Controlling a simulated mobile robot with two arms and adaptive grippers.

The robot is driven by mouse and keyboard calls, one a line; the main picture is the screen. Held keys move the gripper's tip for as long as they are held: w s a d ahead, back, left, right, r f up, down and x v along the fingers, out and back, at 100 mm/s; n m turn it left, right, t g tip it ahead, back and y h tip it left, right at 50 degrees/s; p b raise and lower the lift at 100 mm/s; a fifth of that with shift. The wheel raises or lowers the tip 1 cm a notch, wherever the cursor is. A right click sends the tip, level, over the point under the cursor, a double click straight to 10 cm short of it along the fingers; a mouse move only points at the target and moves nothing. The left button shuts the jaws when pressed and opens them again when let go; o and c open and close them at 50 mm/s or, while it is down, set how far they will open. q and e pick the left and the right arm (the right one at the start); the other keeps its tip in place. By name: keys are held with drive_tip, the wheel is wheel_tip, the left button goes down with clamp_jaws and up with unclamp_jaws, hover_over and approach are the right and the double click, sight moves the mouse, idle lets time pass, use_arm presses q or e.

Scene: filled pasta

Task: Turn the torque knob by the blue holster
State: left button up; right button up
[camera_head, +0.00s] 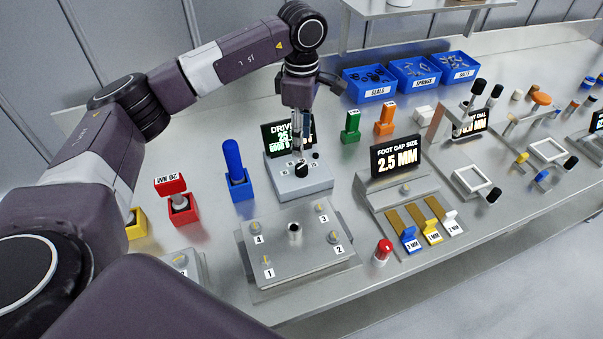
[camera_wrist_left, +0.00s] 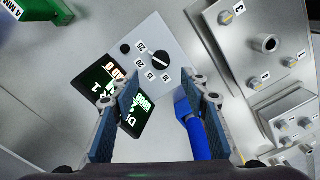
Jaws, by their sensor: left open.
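The torque knob (camera_wrist_left: 161,60) is black and round with a white pointer line, on a grey driver box (camera_head: 318,180) with a number scale. Its pointer faces the upper left of the wrist view, near the 25 and 20 marks. The blue holster (camera_head: 241,191) stands just left of the box and holds a blue-handled driver (camera_head: 232,156). My left gripper (camera_head: 298,146) points down above the knob, open and empty; in the wrist view its fingers (camera_wrist_left: 155,84) are apart, with the knob beyond them. My right gripper is out of view.
A lit driver display (camera_head: 278,137) stands behind the box, partly hidden by my gripper. A small black button (camera_wrist_left: 126,48) is beside the knob. A numbered metal plate (camera_head: 292,262) lies in front. Red (camera_head: 184,212), green (camera_head: 350,136) and orange (camera_head: 384,128) holders stand nearby.

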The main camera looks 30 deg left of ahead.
sight(301, 166)
use_arm(q)
drive_tip(key=shift+f, duration=0.6)
drive_tip(key=shift+s+f, duration=0.1)
drive_tip(key=shift+f, duration=0.05)
drive_tip(key=shift+d+f, duration=0.1)
drive_tip(key=shift+f, duration=0.25)
wheel_tip(301, 166, down, 5)
drive_tip(key=shift+f+p, duration=0.1)
drive_tip(key=shift+p, duration=0.95)
drive_tip(key=shift+f, duration=0.7)
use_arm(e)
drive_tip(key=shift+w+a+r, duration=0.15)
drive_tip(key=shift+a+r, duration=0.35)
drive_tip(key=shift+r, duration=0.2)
use_arm(q)
clamp_jaws()
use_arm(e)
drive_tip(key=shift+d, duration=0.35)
